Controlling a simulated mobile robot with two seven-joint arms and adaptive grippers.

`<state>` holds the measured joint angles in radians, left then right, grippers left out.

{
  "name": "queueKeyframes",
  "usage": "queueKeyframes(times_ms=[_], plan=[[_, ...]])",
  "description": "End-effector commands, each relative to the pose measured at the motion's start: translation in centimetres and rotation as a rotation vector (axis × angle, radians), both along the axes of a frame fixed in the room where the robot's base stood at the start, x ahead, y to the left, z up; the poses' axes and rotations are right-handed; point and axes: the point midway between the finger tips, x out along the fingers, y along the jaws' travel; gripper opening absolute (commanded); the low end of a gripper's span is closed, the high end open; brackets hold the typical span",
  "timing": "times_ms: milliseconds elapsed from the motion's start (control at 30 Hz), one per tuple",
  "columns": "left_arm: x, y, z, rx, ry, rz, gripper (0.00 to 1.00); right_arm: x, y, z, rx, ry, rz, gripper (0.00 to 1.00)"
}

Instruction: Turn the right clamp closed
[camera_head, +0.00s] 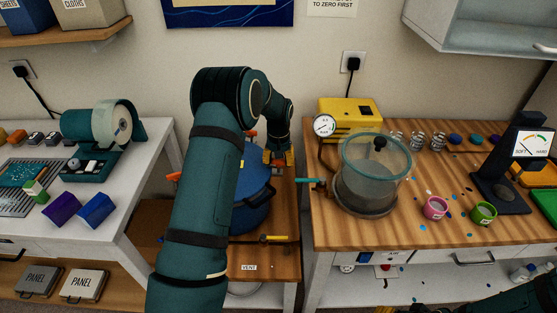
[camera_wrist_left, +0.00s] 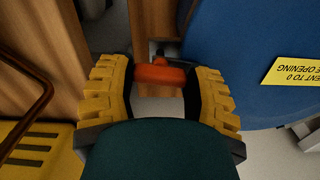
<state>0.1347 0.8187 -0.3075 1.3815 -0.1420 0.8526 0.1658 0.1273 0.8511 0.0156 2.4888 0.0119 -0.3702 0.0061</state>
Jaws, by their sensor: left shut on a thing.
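The blue pressure pot (camera_head: 253,196) stands on a low wooden stand, partly hidden behind my left arm. Orange clamp handles show on its left side (camera_head: 173,177) and at its back (camera_head: 249,133). My left gripper (camera_head: 277,157) is at the pot's right rear edge. In the left wrist view its yellow fingers (camera_wrist_left: 160,90) are shut on the right clamp (camera_wrist_left: 160,75), an orange handle lying crosswise between them. The pot's blue side (camera_wrist_left: 245,60) is close beside the fingers. Only yellow tips of my right gripper (camera_head: 385,309) show at the bottom edge; their opening is unclear.
A yellow-tipped vent handle (camera_head: 274,239) sits at the pot's front above a VENT label (camera_head: 249,267). To the right, a bench (camera_head: 330,225) holds a glass vacuum chamber (camera_head: 375,165), a yellow pump (camera_head: 350,112) and cups. A white table (camera_head: 150,150) stands on the left.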

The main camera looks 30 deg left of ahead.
Motion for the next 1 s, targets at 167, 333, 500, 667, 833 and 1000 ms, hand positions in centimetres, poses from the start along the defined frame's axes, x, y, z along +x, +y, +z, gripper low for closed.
queueKeyframes(times_ms=[167,333,500,667,833,1000], plan=[[0.07,0.01,0.08,0.001,-0.003,0.085,0.18,0.02,-0.01,0.04,0.000,-0.001,0.000,0.47],[0.09,0.00,0.09,0.001,-0.003,0.131,0.18,0.03,-0.01,0.06,0.000,-0.001,0.000,0.47],[0.09,0.00,0.09,0.000,-0.003,0.151,0.18,0.04,-0.01,0.07,0.000,-0.001,0.000,0.47],[0.09,0.00,0.09,0.000,-0.003,0.154,0.18,0.04,-0.01,0.07,0.000,-0.001,0.000,0.47],[0.07,0.01,0.09,0.000,-0.003,0.154,0.18,0.04,-0.01,0.07,0.000,-0.001,0.000,0.47],[0.06,0.01,0.07,0.000,-0.002,0.153,0.87,0.04,-0.01,0.06,0.000,-0.001,0.000,0.47]])
